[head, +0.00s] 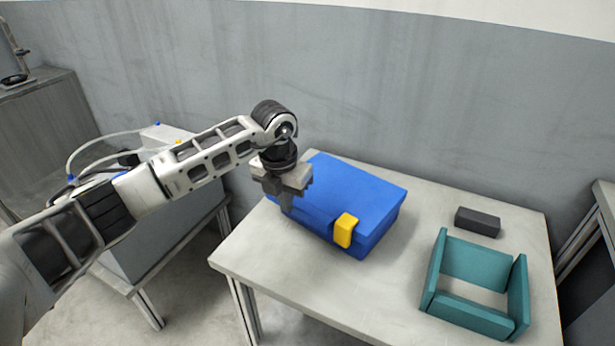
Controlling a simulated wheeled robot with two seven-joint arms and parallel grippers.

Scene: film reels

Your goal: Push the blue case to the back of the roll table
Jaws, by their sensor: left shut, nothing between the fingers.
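The blue case (358,196) lies on the roll table (270,262), at its back left part, set at an angle. A yellow latch (345,230) sits on its front side. The case's back edge is close to the table's far edge by the wall. My left gripper (287,208) is shut and empty, pointing down at the left front side of the case. It overlaps the case in the view, and I cannot tell whether it touches it. My right gripper is not in view.
A teal open frame (476,265) stands on the right of the table, with a dark grey block (477,222) behind it. The table's front middle is bare. A grey wall (400,100) rises behind. A cabinet with tubes (165,250) stands to the left.

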